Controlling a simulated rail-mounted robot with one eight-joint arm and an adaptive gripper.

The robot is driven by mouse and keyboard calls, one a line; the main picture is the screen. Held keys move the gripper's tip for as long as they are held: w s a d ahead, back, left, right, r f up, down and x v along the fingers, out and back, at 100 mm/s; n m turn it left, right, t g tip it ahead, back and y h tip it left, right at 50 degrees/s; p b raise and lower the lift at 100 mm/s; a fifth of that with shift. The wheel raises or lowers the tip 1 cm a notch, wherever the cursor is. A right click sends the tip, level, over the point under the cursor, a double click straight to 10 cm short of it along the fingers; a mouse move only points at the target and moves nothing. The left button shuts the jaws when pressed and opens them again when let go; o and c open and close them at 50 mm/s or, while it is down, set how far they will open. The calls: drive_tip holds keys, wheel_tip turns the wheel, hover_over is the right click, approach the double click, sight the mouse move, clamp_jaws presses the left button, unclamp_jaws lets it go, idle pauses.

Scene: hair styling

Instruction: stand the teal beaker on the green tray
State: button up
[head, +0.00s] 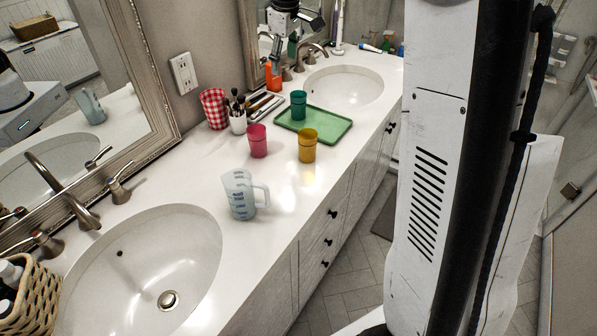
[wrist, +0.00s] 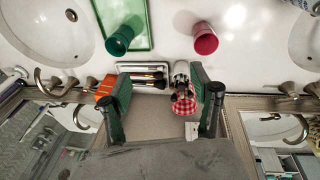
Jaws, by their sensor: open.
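The teal beaker (head: 298,105) stands upright on the green tray (head: 335,127), near the tray's back edge. In the wrist view the beaker (wrist: 120,41) also shows on the tray (wrist: 143,18), at upper left. My gripper (head: 283,55) is high at the back, above the counter and in front of the mirror, apart from the beaker. In the wrist view my gripper (wrist: 161,86) has its two green-padded fingers wide apart, with no object held between them. The beaker's underside is hidden.
A pink beaker (head: 257,141) and a yellow beaker (head: 307,146) stand just before the tray. A red checked cup (head: 214,108), a brush holder (head: 237,122) and an orange item (head: 273,76) are behind. A measuring jug (head: 240,195) stands near the front sink.

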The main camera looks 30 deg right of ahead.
drive_tip(key=s+a+r+m+t, duration=0.1)
drive_tip(key=s+a+r, duration=0.15)
drive_tip(key=s, duration=0.25)
drive_tip(key=s+a+r+m, duration=0.1)
drive_tip(key=s+a, duration=0.2)
drive_tip(key=s, duration=0.2)
drive_tip(key=s+a+f+m+t, duration=0.1)
drive_tip(key=s+a+f, duration=0.1)
drive_tip(key=s, duration=0.6)
drive_tip(key=s+a+f+m+t, duration=0.1)
drive_tip(key=s+a+f+m, duration=0.1)
drive_tip(key=s, duration=0.6)
drive_tip(key=s+a+f+m+t, duration=0.2)
drive_tip(key=s+a+f, duration=0.2)
drive_tip(key=s, duration=0.5)
drive_tip(key=shift+f, duration=0.55)
drive_tip(key=shift+a, duration=0.1)
drive_tip(key=shift+f+b, duration=0.45)
